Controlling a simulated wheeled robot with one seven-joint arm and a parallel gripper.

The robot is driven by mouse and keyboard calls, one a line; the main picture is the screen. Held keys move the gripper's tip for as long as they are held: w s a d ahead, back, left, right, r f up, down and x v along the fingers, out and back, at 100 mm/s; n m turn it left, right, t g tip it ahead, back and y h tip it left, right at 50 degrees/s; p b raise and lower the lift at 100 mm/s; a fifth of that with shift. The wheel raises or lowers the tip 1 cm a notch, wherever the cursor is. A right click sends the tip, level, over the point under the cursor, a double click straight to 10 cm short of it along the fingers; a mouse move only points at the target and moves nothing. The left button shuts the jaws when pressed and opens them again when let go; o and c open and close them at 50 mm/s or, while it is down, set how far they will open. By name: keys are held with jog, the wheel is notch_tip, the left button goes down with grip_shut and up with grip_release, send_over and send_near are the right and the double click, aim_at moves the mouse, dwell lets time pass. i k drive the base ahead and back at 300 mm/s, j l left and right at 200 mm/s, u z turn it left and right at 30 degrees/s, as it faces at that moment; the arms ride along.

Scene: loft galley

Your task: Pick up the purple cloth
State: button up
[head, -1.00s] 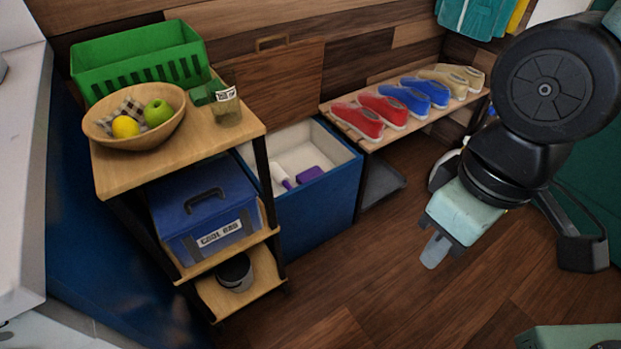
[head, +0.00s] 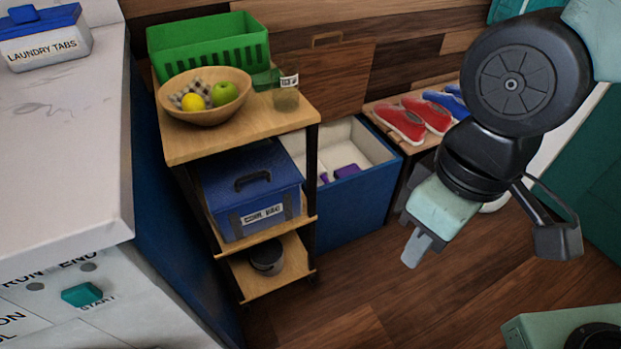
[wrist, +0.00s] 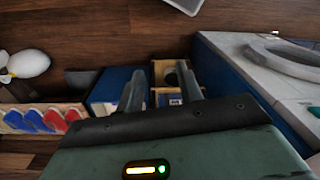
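A small purple item (head: 347,171), which looks like the folded purple cloth, lies inside the open blue chest (head: 352,208) with a pale lining, behind the cart. A second purple bit (head: 324,178) shows beside it, partly hidden by the cart's post. My gripper (head: 415,250) hangs in the air to the right of the chest in the head view, apart from it. In the wrist view its two fingers (wrist: 158,82) stand apart with nothing between them. I cannot make out the cloth in the wrist view.
A cart (head: 240,133) holds a wooden bowl (head: 205,110) of fruit, a green basket (head: 208,50) and a blue cool bag (head: 250,190). A shoe bench stands right of the chest. A white counter (head: 65,150) stands at left. Wooden floor (head: 400,310) is open in front.

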aim_at(352, 168)
jog(key=i+l+u, duration=0.25)
jog(key=i+u, duration=0.15)
jog(key=i+l+u, duration=0.45)
jog(key=i+l, duration=0.3)
jog(key=l, duration=0.05)
